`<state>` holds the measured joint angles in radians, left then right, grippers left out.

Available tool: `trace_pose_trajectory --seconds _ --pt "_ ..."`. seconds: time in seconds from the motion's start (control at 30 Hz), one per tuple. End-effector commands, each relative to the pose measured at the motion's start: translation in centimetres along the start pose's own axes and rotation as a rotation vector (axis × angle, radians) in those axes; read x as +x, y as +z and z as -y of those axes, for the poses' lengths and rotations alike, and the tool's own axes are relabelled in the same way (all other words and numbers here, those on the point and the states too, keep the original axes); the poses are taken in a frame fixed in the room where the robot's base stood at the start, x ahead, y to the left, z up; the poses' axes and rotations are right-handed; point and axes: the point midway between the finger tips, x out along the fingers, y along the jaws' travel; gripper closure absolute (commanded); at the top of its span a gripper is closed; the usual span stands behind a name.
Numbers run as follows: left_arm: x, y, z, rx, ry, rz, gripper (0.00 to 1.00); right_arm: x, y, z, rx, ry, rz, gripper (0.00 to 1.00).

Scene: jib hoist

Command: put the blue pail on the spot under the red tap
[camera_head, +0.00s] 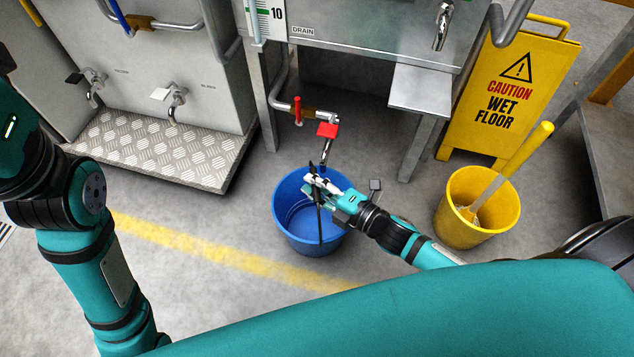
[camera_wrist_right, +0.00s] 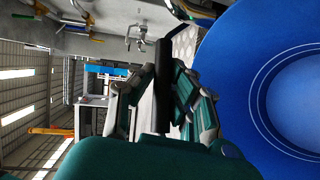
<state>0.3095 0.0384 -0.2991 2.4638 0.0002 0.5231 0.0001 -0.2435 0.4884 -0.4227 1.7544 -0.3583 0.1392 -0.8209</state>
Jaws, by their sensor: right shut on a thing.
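The blue pail (camera_head: 285,222) is upright and open below the red tap (camera_head: 327,130), whose spout points down near the pail's far rim. I cannot tell whether the pail touches the floor. My right gripper (camera_head: 318,182) is over the pail, its fingers shut on the pail's dark handle. In the right wrist view the dark grip (camera_wrist_right: 163,75) stands between the fingers, and the pail's blue wall (camera_wrist_right: 230,75) fills the right side. The spot under the tap is hidden. My left arm shows at the left, but its gripper is out of view.
A yellow bucket (camera_head: 450,222) with a yellow-handled tool stands at the right, before a yellow wet-floor sign (camera_head: 480,115). A tread-plate step (camera_head: 165,150) is at the left, below other taps. A metal leg (camera_head: 412,150) stands right of the tap. Floor in front is clear.

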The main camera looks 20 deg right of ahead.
Motion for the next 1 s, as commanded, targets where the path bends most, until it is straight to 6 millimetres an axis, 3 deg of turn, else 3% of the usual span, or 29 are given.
trace_pose_trajectory --seconds 0.33,0.37,0.53,0.83,0.93,1.0 --pt "0.1 0.0 0.0 0.000 0.001 -0.003 0.60 0.1 0.0 0.1 0.000 0.002 0.000 1.00" --pt "0.2 0.0 0.0 0.000 0.001 -0.004 0.60 0.0 0.0 0.2 0.000 0.000 0.000 0.84" --pt "0.2 0.0 -0.1 0.000 0.002 -0.004 0.60 0.0 0.0 0.1 0.000 -0.001 0.000 0.64" --pt "0.4 0.0 0.0 -0.001 0.002 -0.006 0.60 -0.1 0.0 -0.2 -0.001 0.000 0.000 0.64" --pt "0.8 0.0 0.1 -0.001 0.000 -0.007 0.60 -1.2 0.0 -0.1 0.002 -0.005 0.002 0.64" --pt "-0.1 0.6 0.2 -0.005 -0.013 0.031 0.60 -2.5 -0.1 -0.2 0.002 -0.006 0.002 0.64"
